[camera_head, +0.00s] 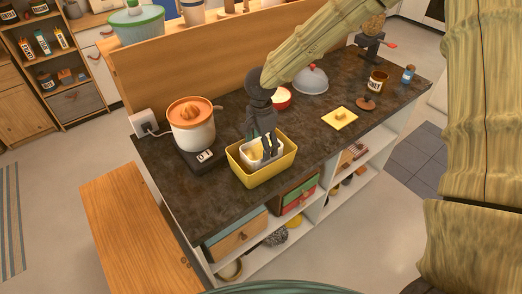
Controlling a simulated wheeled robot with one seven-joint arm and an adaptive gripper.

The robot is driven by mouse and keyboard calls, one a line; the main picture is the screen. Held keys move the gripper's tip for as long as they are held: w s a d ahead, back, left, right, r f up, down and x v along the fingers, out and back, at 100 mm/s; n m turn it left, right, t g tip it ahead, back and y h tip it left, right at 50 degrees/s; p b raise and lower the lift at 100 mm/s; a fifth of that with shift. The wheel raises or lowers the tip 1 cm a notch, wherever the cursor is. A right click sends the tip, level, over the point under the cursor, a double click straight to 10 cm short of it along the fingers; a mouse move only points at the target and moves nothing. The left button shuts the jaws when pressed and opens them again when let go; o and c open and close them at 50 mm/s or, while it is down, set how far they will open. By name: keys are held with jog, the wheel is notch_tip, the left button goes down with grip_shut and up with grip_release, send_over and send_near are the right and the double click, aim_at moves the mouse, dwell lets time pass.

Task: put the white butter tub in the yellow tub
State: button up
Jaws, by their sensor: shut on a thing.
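The yellow tub (243,176) stands on the dark countertop near its front edge. The white butter tub (248,161), with yellow butter inside, is within the yellow tub's opening. My gripper (265,157) points down over the yellow tub and is shut on the white butter tub at its right side. The fingers hide part of the white tub. I cannot tell whether the white tub's base touches the yellow tub's floor.
A cooker pot with orange lid (192,122) stands left of the yellow tub. Behind are a red bowl (281,98) and a grey dome (311,79). A yellow board (340,118) and a brown jar (377,82) lie to the right. The counter (185,194) is clear at front left.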

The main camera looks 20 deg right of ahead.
aim_at(261, 157)
jog(key=shift+w+d+f+p, duration=0.1)
jog(key=shift+w+f+p, duration=0.05)
jog(key=shift+f, duration=0.45)
jog(key=shift+w+d+f+p, duration=0.1)
jog(key=shift+w+f+p, duration=0.05)
jog(key=shift+f, duration=0.4)
jog(key=shift+s+a+f, duration=0.15)
jog(key=shift+s+f, duration=0.25)
jog(key=shift+f, duration=0.15)
jog(key=shift+w+f, duration=0.15)
jog(key=shift+w, duration=0.05)
jog(key=o, duration=1)
jog(key=shift+c, duration=0.2)
jog(key=shift+s, duration=0.15)
jog(key=shift+r, duration=0.2)
jog(key=shift+r, duration=0.3)
notch_tip(261, 157, up, 11)
jog(key=b, duration=0.2)
jog(key=shift+r, duration=0.1)
